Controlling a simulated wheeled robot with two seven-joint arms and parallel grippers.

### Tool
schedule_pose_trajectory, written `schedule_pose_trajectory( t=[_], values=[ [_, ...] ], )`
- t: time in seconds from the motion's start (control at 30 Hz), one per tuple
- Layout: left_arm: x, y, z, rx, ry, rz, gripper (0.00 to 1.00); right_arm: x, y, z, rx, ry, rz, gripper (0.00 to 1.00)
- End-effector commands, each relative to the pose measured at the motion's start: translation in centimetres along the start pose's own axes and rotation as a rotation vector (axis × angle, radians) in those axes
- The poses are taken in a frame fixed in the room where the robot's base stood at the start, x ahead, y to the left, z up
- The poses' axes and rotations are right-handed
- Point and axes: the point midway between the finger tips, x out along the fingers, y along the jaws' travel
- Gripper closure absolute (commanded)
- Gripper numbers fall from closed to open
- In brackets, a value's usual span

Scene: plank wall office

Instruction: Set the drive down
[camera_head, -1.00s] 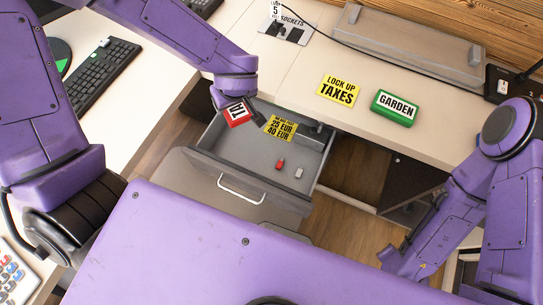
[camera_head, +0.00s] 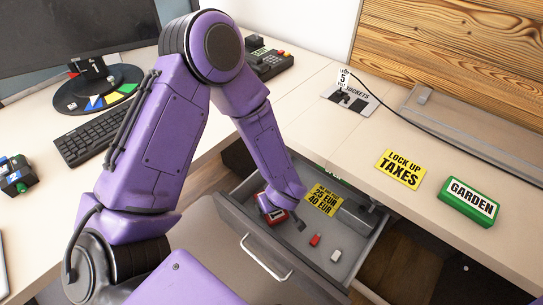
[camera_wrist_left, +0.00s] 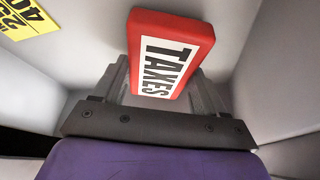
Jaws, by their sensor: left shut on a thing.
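The drive is a red block with a white TAXES label (camera_wrist_left: 168,52). My left gripper (camera_wrist_left: 162,85) is shut on it, one finger on each side. In the head view the drive (camera_head: 268,212) is inside the open grey drawer (camera_head: 243,212), near its left side, partly covered by the gripper. I cannot tell whether it touches the drawer floor. A yellow LOCK UP TAXES sign (camera_head: 400,169) lies on the desk. My right gripper is out of view.
In the drawer are a yellow price sign (camera_head: 321,199), a small red stick (camera_head: 315,240) and a small white one (camera_head: 336,256). A green GARDEN block (camera_head: 470,202) sits on the desk right of the yellow sign. A black cable (camera_head: 420,129) crosses the desk.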

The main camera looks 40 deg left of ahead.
Motion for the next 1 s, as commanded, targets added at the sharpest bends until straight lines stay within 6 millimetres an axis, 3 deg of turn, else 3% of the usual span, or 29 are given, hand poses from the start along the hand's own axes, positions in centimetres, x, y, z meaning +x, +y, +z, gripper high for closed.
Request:
schedule_pose_trajectory(
  t=[0.07, 0.37, 0.4, 0.47, 0.77, 0.87, 1.0],
  values=[
    [1.1, 0.0, 0.4, 0.0, 0.001, -0.001, 0.65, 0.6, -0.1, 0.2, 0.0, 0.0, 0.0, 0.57],
    [1.1, 0.0, 0.5, 0.0, 0.0, 0.0, 0.65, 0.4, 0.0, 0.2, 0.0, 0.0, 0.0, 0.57],
    [1.2, 0.0, 0.5, 0.0, 0.0, 0.001, 0.22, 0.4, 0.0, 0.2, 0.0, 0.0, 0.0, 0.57],
    [1.1, 0.0, 0.5, 0.0, 0.0, 0.001, 0.03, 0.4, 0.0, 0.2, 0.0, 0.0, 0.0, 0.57],
    [0.9, 0.0, 0.4, 0.0, 0.0, 0.001, 0.03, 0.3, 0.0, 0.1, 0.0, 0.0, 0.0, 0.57],
    [-0.3, 0.1, 0.2, 0.0, 0.0, 0.003, 0.03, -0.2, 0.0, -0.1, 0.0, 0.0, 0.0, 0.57],
    [-3.9, 0.1, 0.1, 0.001, 0.0, 0.005, 0.03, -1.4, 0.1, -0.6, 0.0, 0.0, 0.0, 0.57]
  ],
)
